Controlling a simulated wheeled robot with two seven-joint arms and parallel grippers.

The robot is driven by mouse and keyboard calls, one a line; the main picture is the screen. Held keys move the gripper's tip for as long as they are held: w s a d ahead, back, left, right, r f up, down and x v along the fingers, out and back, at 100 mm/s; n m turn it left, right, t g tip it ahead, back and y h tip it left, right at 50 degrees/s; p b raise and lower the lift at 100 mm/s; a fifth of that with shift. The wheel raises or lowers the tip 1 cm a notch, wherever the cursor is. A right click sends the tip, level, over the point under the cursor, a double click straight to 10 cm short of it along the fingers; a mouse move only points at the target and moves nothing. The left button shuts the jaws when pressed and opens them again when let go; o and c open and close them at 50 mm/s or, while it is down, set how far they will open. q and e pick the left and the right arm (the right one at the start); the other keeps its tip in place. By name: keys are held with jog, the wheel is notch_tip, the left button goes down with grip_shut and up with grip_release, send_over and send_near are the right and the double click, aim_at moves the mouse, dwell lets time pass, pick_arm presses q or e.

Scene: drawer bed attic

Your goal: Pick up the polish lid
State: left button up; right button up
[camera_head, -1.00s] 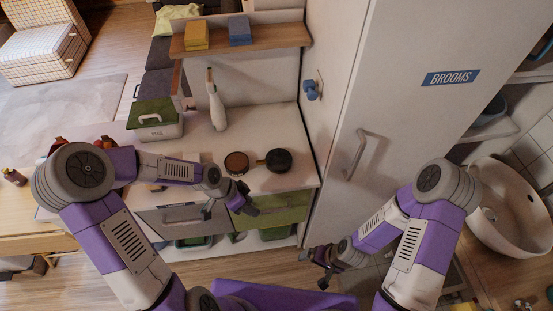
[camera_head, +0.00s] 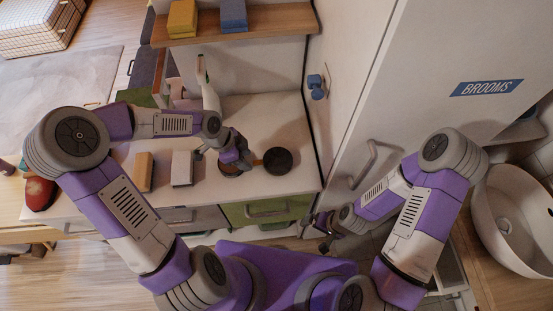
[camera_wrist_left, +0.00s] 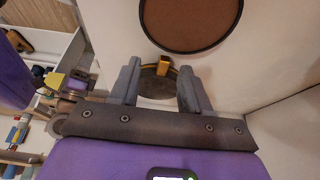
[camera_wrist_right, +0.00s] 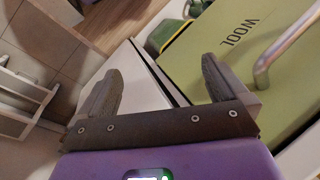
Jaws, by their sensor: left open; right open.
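My right gripper (camera_head: 325,225) is open and empty, low before the cupboard.
An orange-brown block (camera_head: 143,172) and a grey-white block (camera_head: 182,168) stand on the counter to the left. A white bottle (camera_head: 210,97) stands behind. A shelf (camera_head: 265,25) overhangs the back. The brooms cupboard (camera_head: 420,80) bounds the right; a green WOOL drawer (camera_wrist_right: 225,45) is near my right gripper.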

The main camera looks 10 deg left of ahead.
aim_at(253, 163)
pick_arm(q)
jog(key=x, duration=0.2)
jog(key=b+x, duration=0.1)
jog(key=x, duration=0.1)
jog(key=shift+w, duration=0.35)
grip_shut()
